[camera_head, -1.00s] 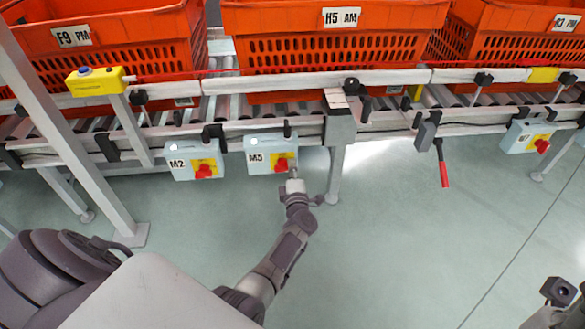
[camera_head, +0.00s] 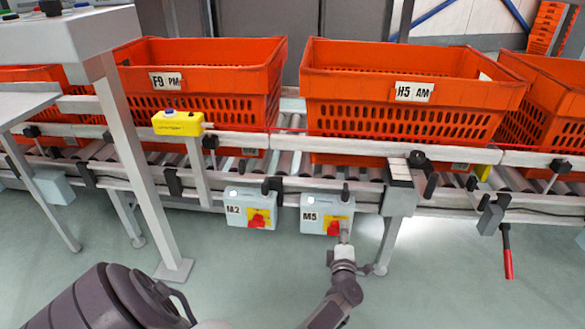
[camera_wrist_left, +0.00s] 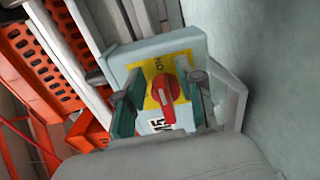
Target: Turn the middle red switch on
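The M5 box (camera_head: 313,203) is pale blue with a yellow plate and a red rotary switch (camera_head: 334,228), and hangs under the conveyor rail. My left gripper (camera_head: 344,241) is at the lower right of this switch in the head view. In the left wrist view the red switch (camera_wrist_left: 167,94) stands on its yellow plate between the two green-padded fingers of my left gripper (camera_wrist_left: 163,106). The fingers are apart, with a visible gap on the left side; contact on the right cannot be told. My right gripper is not in view.
The M2 box (camera_head: 240,207) with its own red switch hangs just left. Orange totes (camera_head: 205,100) stand on the roller conveyor above. A support leg (camera_head: 388,240) is close right of my left gripper. A red-handled lever (camera_head: 508,257) hangs further right.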

